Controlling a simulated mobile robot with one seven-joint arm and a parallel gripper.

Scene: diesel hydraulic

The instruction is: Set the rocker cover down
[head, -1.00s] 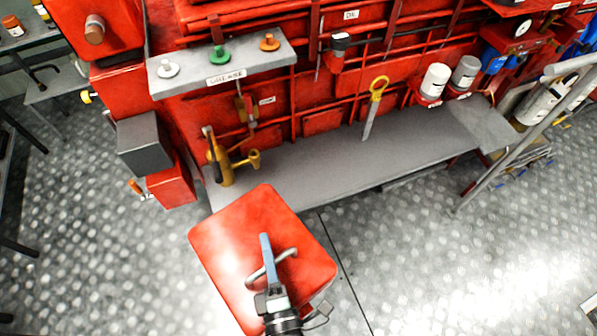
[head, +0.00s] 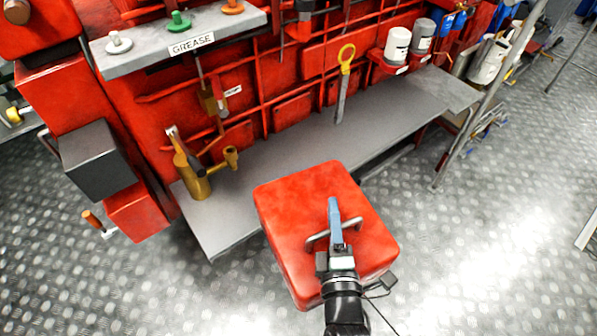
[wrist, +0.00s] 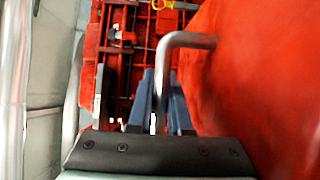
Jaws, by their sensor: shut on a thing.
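The rocker cover (head: 290,205) is a red box-like cover with a bent metal handle on the face turned toward me. My gripper (head: 334,222) is shut on that handle in the head view. In the wrist view the blue fingers (wrist: 163,105) close around the grey handle bar (wrist: 186,40), and the red cover (wrist: 262,75) fills the right side. The cover is in front of the long grey shelf (head: 230,205) and overlaps its front edge in the picture. Its underside is hidden, so I cannot tell whether it touches anything.
A brass oil can (head: 193,178) stands on the shelf's left part. A yellow-handled tool (head: 344,85) stands at its back against the red engine. White and grey filters (head: 397,45) sit above its right part. A grey railing (head: 490,95) is at right. The shelf's middle is bare.

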